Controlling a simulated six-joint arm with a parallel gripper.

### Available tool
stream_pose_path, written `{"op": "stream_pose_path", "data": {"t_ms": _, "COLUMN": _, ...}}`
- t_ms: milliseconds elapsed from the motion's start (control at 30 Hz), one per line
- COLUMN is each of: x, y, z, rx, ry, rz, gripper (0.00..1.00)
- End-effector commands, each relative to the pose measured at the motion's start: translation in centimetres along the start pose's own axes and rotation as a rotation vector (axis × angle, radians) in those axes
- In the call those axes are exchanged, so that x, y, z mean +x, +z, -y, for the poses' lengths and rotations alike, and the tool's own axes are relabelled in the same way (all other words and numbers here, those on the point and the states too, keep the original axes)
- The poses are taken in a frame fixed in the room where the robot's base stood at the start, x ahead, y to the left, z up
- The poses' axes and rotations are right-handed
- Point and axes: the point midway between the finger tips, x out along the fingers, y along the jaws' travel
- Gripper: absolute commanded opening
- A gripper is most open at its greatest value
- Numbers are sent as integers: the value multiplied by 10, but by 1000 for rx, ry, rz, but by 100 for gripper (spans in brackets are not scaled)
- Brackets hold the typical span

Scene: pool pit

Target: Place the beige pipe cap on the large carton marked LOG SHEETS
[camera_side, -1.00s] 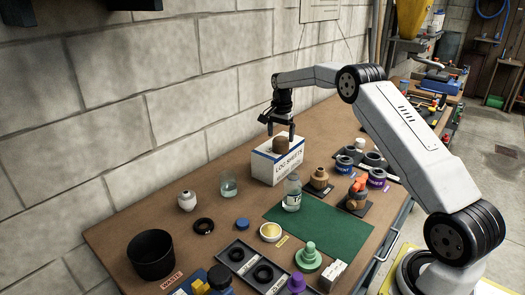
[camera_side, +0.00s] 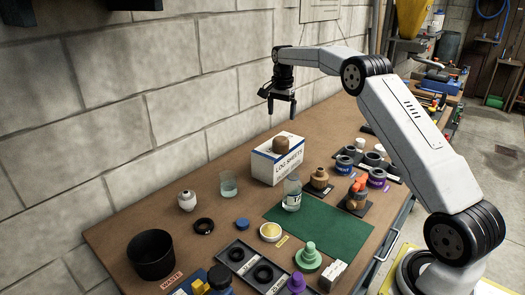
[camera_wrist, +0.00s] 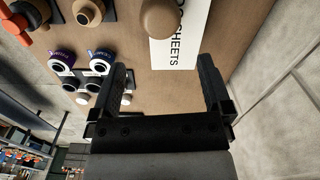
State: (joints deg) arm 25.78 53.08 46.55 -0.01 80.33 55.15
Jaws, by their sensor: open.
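The beige pipe cap (camera_side: 281,145), brownish and rounded, sits on top of the large white carton marked LOG SHEETS (camera_side: 272,170). In the wrist view the cap (camera_wrist: 160,17) shows at the top, on the edge of the carton (camera_wrist: 182,50) as seen from there. My gripper (camera_side: 281,112) hangs above the carton, clear of the cap, with its fingers pointing down. In the wrist view my gripper (camera_wrist: 167,82) has its two fingers wide apart with nothing between them.
A clear bottle (camera_side: 292,193) stands just in front of the carton, and a glass (camera_side: 229,185) stands to its left. A green mat (camera_side: 318,231), a black waste bin (camera_side: 151,255) and several caps and fittings cover the front. The block wall is close behind.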

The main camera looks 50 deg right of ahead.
Motion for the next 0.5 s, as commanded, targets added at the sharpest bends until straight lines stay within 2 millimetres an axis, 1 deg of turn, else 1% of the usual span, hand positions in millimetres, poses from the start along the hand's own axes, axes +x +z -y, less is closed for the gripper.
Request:
{"op": "stream_pose_path", "data": {"t_ms": 333, "x": 0, "y": 3, "z": 0, "rx": -10, "ry": -1, "rz": -1, "gripper": 100}}
{"op": "stream_pose_path", "data": {"t_ms": 500, "x": 1, "y": 16, "z": 2, "rx": -66, "ry": -8, "rz": -6, "gripper": 100}}
